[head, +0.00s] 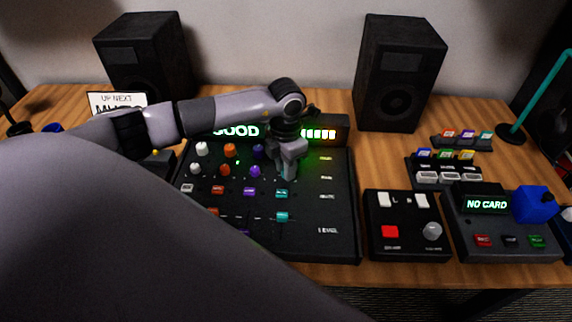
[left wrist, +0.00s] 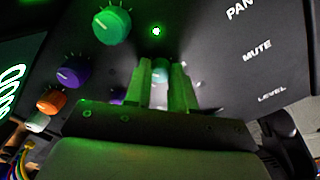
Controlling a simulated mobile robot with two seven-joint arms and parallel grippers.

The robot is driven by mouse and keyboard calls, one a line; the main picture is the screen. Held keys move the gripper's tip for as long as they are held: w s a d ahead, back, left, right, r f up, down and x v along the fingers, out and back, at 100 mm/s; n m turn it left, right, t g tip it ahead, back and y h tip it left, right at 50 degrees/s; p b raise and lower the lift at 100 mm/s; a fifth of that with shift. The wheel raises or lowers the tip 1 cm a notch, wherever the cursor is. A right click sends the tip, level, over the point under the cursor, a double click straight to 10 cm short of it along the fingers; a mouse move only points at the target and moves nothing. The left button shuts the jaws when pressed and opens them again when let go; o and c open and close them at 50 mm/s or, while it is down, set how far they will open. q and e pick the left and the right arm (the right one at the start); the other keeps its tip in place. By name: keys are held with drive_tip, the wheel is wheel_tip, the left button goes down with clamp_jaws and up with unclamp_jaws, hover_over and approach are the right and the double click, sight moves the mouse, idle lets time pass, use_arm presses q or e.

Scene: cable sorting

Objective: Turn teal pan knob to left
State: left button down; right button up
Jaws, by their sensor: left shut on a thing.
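The mixer panel (head: 340,215) lies in the middle of the table. My left gripper (head: 288,175) points down over its teal column and hides the teal pan knob in the head view. In the left wrist view, the teal pan knob (left wrist: 160,70) shows between the two fingers of my left gripper (left wrist: 162,75), which is shut on it. Its pointer is hidden, so I cannot tell which way it is turned. A larger teal knob (left wrist: 110,24) stands beside the fingers in the neighbouring row. My right gripper is not in view.
Purple (left wrist: 73,70) and orange (left wrist: 50,102) knobs stand near the fingers. A teal button (head: 281,193) and teal slider (head: 281,217) are below the gripper. A black box with a red button (head: 390,232) and a card device (head: 487,205) stand to the right. Two speakers stand behind.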

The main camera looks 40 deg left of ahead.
use_arm(q)
drive_tip(key=n, duration=0.5)
drive_tip(key=shift+r+n+p, duration=0.15)
drive_tip(key=shift+n+p, duration=0.15)
drive_tip(key=shift+p, duration=0.1)
drive_tip(key=shift+n+p, duration=0.5)
drive_tip(key=shift+n, duration=1.8)
drive_tip(key=shift+w, duration=0.1)
drive_tip(key=c, duration=0.9)
unclamp_jaws()
drive_tip(key=shift+c, duration=0.2)
drive_tip(key=shift+r, duration=3.55)
